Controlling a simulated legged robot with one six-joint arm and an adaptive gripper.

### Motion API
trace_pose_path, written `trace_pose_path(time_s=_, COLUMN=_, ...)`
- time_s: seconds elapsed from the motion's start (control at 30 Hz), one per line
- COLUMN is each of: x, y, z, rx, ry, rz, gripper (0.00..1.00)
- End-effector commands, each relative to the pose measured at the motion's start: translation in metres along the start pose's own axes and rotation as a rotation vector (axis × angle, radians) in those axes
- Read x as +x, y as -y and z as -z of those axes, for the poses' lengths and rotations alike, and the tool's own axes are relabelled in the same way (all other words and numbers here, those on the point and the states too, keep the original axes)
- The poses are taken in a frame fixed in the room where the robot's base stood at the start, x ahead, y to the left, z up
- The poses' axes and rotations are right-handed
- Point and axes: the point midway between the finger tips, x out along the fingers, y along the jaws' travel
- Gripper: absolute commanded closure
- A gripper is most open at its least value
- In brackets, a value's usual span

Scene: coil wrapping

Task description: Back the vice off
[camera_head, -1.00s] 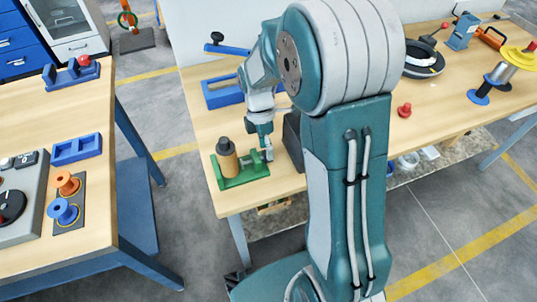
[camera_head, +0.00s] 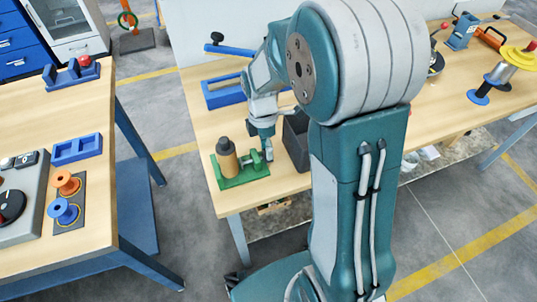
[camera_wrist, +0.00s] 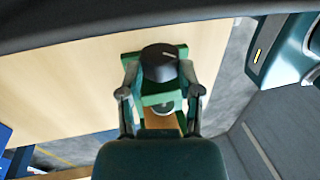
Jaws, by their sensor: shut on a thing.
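The green vice (camera_head: 243,181) stands near the front left corner of the long workbench. A copper-coloured cylinder (camera_head: 229,162) with a dark cap stands upright in it. My gripper (camera_head: 265,154) points down at the right end of the vice, beside the cylinder, and is shut on the vice handle there. The fingers largely hide the handle. In the wrist view the two fingers of my gripper (camera_wrist: 160,92) flank the vice, with a dark round cap (camera_wrist: 160,63) bearing a pale mark just beyond and a grey round part between them.
A dark box (camera_head: 297,138) stands close to the right of my gripper. A blue tray (camera_head: 223,94) lies behind the vice. A second bench (camera_head: 90,230) is at the left, across a gap of floor. Spools (camera_head: 480,95) stand far right.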

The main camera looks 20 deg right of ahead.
Motion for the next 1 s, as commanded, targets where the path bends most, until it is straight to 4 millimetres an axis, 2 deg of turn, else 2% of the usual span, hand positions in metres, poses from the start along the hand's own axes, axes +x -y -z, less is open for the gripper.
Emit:
trace_pose_path(time_s=0.23, x=0.003, y=0.007, z=0.000, rx=0.001, ry=0.000, rz=-0.171, gripper=0.85)
trace_pose_path(time_s=0.57, x=0.004, y=0.008, z=0.000, rx=0.001, ry=-0.001, rz=-0.195, gripper=0.84)
trace_pose_path(time_s=1.0, x=0.006, y=0.016, z=0.000, rx=0.001, ry=-0.001, rz=-0.491, gripper=0.84)
